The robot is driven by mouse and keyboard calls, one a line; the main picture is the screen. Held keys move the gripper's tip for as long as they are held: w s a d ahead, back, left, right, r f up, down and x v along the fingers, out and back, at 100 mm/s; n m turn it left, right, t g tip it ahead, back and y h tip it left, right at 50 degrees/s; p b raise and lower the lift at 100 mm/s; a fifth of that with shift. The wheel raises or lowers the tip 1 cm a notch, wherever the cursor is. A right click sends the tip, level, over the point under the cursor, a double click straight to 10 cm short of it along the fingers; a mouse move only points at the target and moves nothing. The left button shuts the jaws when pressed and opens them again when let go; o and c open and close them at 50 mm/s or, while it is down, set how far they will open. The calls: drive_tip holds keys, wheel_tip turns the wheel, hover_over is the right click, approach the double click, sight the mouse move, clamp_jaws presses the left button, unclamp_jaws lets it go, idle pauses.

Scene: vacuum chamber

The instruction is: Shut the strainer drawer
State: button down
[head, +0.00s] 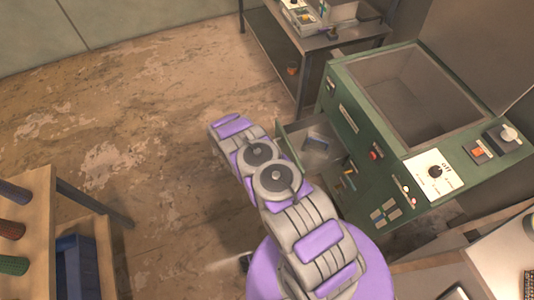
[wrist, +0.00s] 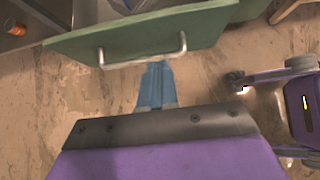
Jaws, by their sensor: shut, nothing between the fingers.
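The strainer drawer (head: 316,143) stands pulled out from the front of the green chamber cabinet (head: 395,140) in the head view. Something small and grey lies inside it. In the wrist view its green front panel (wrist: 150,32) crosses the top, with a metal bar handle (wrist: 140,62) on it. My gripper (wrist: 156,66) shows as blue fingers held together, with nothing between them. Its tips point at the panel by the middle of the handle bar. I cannot tell whether they touch it. In the head view my arm hides the gripper.
A metal table (head: 320,38) with boxes stands behind the cabinet, with an orange pot (head: 291,69) beneath it. A wooden shelf (head: 45,215) with dark cylinders stands at the lower left. A white desk (head: 500,255) is at the lower right. The floor to the left is clear.

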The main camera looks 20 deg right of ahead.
sight(291, 153)
drive_tip(key=d+f, duration=0.1)
drive_tip(key=d, duration=0.1)
drive_tip(key=d+f, duration=0.1)
drive_tip(key=d, duration=0.1)
drive_tip(key=d+f+b, duration=0.1)
drive_tip(key=d, duration=0.1)
drive_tip(key=shift+w+d+f, duration=0.1)
drive_tip(key=shift+f, duration=0.05)
drive_tip(key=shift+d, duration=0.7)
drive_tip(key=shift+w+b, duration=0.1)
drive_tip(key=shift+b, duration=0.35)
